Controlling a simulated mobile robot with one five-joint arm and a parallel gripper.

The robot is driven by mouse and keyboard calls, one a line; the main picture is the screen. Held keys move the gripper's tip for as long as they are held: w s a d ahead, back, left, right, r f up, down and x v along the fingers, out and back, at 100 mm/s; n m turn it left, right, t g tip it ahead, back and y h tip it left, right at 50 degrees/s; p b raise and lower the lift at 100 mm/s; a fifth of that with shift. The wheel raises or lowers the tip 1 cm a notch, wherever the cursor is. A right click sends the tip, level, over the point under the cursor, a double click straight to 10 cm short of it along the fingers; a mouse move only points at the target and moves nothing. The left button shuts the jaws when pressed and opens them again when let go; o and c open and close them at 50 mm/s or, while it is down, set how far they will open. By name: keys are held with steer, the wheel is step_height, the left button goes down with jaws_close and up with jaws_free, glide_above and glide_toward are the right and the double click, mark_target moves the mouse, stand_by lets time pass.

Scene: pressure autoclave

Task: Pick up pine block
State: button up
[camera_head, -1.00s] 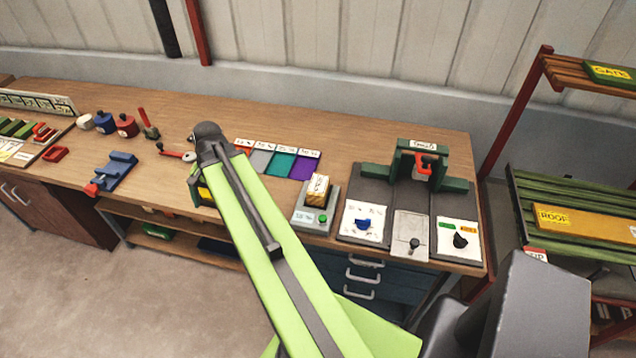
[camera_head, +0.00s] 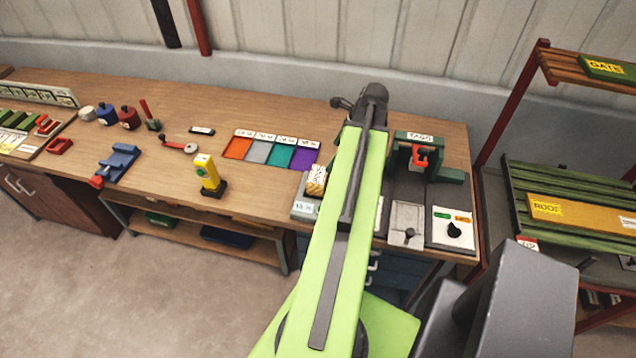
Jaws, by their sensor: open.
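The pine block (camera_head: 316,180) is a small light-wood block with a pale top. It sits on the grey scale-like device (camera_head: 303,209) near the front edge of the bench. My lime-green arm reaches up just right of the block and covers the right part of the device. The dark joint at the arm's far end is in front of the back of the bench. My gripper itself does not show; it is hidden behind the arm or out of sight.
A yellow meter (camera_head: 208,174) stands upright left of the block. Coloured pads (camera_head: 270,150) lie behind it. A dark green fixture (camera_head: 443,170) and a dial panel (camera_head: 454,229) are right of my arm. A blue vise (camera_head: 118,163) is at left. Bare bench lies around the meter.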

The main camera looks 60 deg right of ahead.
mark_target(319, 175)
steer(key=b+x, duration=0.8)
steer(key=x, duration=0.2)
steer(key=shift+s, duration=0.2)
steer(key=shift+w+f, duration=0.1)
steer(key=shift+w, duration=0.05)
steer(key=b+x, duration=0.5)
steer(key=shift+f, duration=0.15)
steer(key=shift+c, duration=0.4)
steer(key=c, duration=1.2)
